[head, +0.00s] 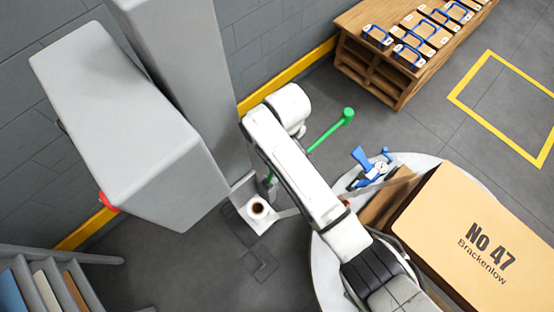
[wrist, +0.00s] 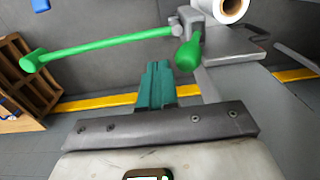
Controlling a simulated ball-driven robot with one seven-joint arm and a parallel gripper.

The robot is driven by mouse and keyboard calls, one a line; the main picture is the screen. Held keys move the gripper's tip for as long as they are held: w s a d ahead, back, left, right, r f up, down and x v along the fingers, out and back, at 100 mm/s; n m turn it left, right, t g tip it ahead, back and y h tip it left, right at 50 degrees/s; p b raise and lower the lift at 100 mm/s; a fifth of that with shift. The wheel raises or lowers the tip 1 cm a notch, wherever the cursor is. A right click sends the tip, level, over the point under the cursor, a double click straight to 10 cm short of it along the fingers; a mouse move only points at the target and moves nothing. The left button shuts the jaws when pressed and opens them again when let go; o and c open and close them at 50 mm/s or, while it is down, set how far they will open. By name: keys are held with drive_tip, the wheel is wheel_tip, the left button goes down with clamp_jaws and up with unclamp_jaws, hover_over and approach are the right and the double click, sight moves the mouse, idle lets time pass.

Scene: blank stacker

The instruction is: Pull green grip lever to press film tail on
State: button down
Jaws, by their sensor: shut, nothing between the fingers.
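The green grip lever (head: 330,131) is a long rod with a ball end, partly hidden behind my arm in the head view. In the wrist view its rod (wrist: 105,46) runs across the upper left to a grey bracket, and a second green knobbed handle (wrist: 188,54) hangs beside it. My gripper's teal fingers (wrist: 157,68) are shut and empty, just below the rod and left of that handle. I cannot tell whether they touch. The white film roll (head: 258,209) sits on a grey bracket, and it also shows in the wrist view (wrist: 232,8). I cannot make out the film tail.
A carton marked No 47 (head: 480,230) stands on a round pale turntable (head: 326,262) at the right. A blue handled tool (head: 372,168) is near its rim. A large grey column (head: 195,70) rises at left. A wooden bench (head: 350,48) with blue-handled blocks stands at the back.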

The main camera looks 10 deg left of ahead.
sight(269, 178)
drive_tip(key=shift+f, duration=0.1)
wheel_tip(269, 178, down, 4)
drive_tip(key=b, duration=0.2)
drive_tip(key=shift+f+b, duration=0.25)
drive_tip(key=shift+b, duration=0.15)
idle(0.5)
drive_tip(key=shift+s+a+f+p, duration=0.1)
drive_tip(key=shift+s+a+p, duration=0.55)
drive_tip(key=shift+s+a, duration=0.5)
drive_tip(key=shift+s+a+f+p, duration=0.1)
drive_tip(key=shift+s+a+p, duration=0.65)
drive_tip(key=shift+s, duration=0.6)
drive_tip(key=w+d+b, duration=0.1)
drive_tip(key=w+d, duration=0.3)
drive_tip(key=w, duration=0.1)
drive_tip(key=shift+w+d+r, duration=0.2)
drive_tip(key=shift+w+r, duration=0.1)
drive_tip(key=shift+w, duration=0.1)
drive_tip(key=shift+r, duration=0.1)
